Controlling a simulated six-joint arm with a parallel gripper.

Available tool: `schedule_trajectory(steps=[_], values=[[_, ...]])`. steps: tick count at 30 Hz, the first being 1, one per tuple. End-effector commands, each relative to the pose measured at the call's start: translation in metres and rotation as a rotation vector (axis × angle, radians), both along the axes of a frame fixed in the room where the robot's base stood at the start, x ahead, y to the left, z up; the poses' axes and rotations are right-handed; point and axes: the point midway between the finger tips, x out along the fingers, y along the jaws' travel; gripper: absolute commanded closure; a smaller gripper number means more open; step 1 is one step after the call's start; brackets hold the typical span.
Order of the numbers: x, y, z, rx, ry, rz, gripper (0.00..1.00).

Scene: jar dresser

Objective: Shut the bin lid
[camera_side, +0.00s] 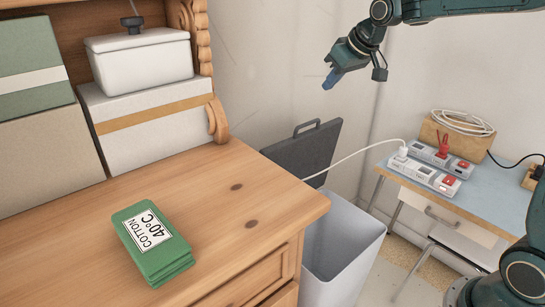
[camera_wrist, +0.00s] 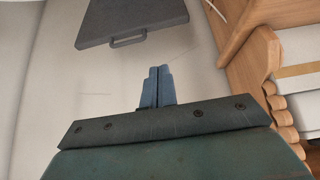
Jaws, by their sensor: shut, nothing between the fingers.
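The bin (camera_side: 342,250) is a grey, open-topped box on the floor just right of the dresser. Its dark grey lid (camera_side: 304,152) stands raised at the back of the bin, with a handle on its top edge. In the wrist view the lid (camera_wrist: 130,18) is at the top, its handle pointing down toward my gripper. My gripper (camera_side: 330,82) is above and to the right of the lid in the side view, apart from it. Its blue fingers (camera_wrist: 157,88) are shut together and empty.
The wooden dresser (camera_side: 210,185) carries a green cloth stack (camera_side: 155,245) and several boxes. A white cable (camera_side: 352,157) runs past the lid to power strips on a small blue table (camera_side: 470,195). Wall lies behind the bin. The space between gripper and lid looks clear.

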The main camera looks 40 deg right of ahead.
Motion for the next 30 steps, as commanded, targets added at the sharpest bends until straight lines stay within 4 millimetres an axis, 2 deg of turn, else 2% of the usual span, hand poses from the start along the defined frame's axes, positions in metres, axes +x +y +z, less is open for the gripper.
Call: schedule_trajectory(steps=[1,6,15,21,30], values=[[0.014,-0.009,-0.006,0.001,-0.003,-0.003,1.00],[0.055,-0.034,-0.024,0.002,-0.022,-0.005,1.00],[0.114,-0.081,-0.065,0.004,-0.057,-0.008,1.00],[0.134,-0.099,-0.083,0.006,-0.072,-0.008,1.00],[0.138,-0.103,-0.088,0.004,-0.076,-0.008,1.00]])
